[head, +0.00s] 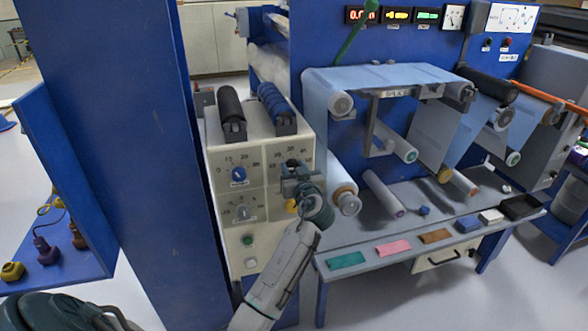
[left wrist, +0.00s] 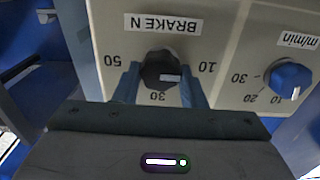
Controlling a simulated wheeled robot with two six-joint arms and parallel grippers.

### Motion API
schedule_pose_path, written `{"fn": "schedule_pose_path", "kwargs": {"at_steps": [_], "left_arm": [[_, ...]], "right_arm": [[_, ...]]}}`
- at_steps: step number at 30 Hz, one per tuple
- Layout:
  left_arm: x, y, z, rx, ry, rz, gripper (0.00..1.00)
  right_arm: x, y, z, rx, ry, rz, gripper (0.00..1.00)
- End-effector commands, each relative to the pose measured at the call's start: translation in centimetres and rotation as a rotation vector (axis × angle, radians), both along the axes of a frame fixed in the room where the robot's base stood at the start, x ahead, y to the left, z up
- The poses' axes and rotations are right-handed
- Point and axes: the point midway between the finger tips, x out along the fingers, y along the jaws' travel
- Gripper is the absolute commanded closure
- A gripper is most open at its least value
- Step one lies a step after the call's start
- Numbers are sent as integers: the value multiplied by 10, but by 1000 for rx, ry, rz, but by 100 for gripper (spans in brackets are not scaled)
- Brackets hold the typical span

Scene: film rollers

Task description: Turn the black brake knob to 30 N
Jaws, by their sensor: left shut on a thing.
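The black brake knob (left wrist: 160,67) sits on a cream panel under the label "BRAKE N", which appears upside down in the left wrist view. Numbers 50, 30 and 10 show around it. Its white mark lies off centre, toward the side between 30 and 10; the exact reading is hard to tell. My left gripper (left wrist: 160,92) is shut on the knob, one finger on each side. In the head view my left gripper (head: 293,178) reaches up to the upper right dial of the control panel (head: 228,140) and mostly hides the knob.
A blue m/min knob (left wrist: 290,78) is beside the brake dial; it also shows in the head view (head: 239,174). A grey knob (head: 243,212), a yellow knob (head: 291,205) and a green button (head: 247,240) are lower. A film roller (head: 345,199) stands close right of my gripper.

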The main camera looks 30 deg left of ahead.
Motion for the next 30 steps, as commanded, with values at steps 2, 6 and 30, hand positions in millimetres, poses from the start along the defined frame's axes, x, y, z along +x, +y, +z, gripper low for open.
{"fn": "schedule_pose_path", "kwargs": {"at_steps": [2, 6, 30], "left_arm": [[0, 0, -1, 13, 15, -1, 86], [0, 0, -1, 55, 64, 0, 86], [2, -2, 0, 523, 613, 0, 86]], "right_arm": [[0, -2, -1, -2, 0, 1, 64], [0, -4, -4, -5, 0, 1, 64], [0, -6, -2, -6, -1, 2, 64]]}}
